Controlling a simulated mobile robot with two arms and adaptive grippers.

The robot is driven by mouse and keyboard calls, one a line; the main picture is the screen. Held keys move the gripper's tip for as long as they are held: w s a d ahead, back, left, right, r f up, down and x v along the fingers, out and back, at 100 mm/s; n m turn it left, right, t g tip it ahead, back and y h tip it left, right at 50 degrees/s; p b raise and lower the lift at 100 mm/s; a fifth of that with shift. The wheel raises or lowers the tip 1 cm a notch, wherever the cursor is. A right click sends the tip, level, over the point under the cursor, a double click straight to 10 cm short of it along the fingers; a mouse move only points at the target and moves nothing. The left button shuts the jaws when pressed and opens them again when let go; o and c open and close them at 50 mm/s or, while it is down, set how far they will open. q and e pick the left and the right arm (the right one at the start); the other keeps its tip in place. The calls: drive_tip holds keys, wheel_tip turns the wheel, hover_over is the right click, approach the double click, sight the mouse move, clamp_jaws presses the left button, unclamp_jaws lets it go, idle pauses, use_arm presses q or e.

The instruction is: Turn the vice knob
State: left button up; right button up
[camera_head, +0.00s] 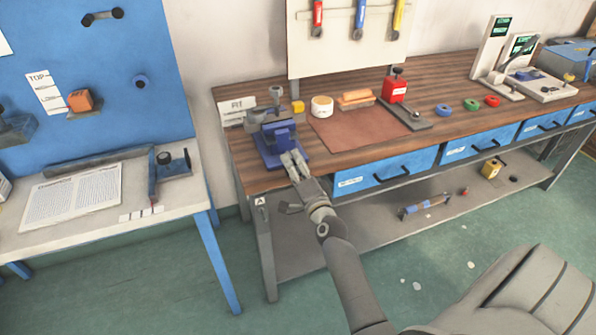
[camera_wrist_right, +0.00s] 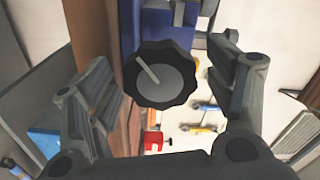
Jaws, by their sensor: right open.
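The blue vice (camera_head: 283,137) stands at the left front corner of the wooden workbench (camera_head: 440,88). In the right wrist view, a black scalloped knob (camera_wrist_right: 187,90) with a grey face and a pale line slanting to the upper left sits in front of the blue vice body (camera_wrist_right: 152,22). My right gripper (camera_head: 293,158) is at the front of the vice; it also shows in the wrist view (camera_wrist_right: 165,72). Its fingers are spread, one on each side of the knob, with gaps visible. The knob is hard to make out in the head view. My left gripper is out of view.
Blue drawers (camera_head: 388,172) line the bench front. A white side table (camera_head: 95,205) stands to the left. The floor in front is mostly clear.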

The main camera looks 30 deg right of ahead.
drive_tip(key=v, duration=1.2)
drive_tip(key=w+d+n+p, duration=0.1)
drive_tip(key=w+n+p, duration=0.1)
drive_tip(key=w+n, duration=0.2)
drive_tip(key=w+n+p, duration=0.3)
drive_tip(key=n, duration=0.2)
drive_tip(key=w+d+n+p, duration=0.1)
drive_tip(key=w+n+p, duration=0.1)
drive_tip(key=w+n, duration=0.2)
drive_tip(key=shift+w+d+r, duration=0.2)
drive_tip(key=shift+w+d, duration=0.15)
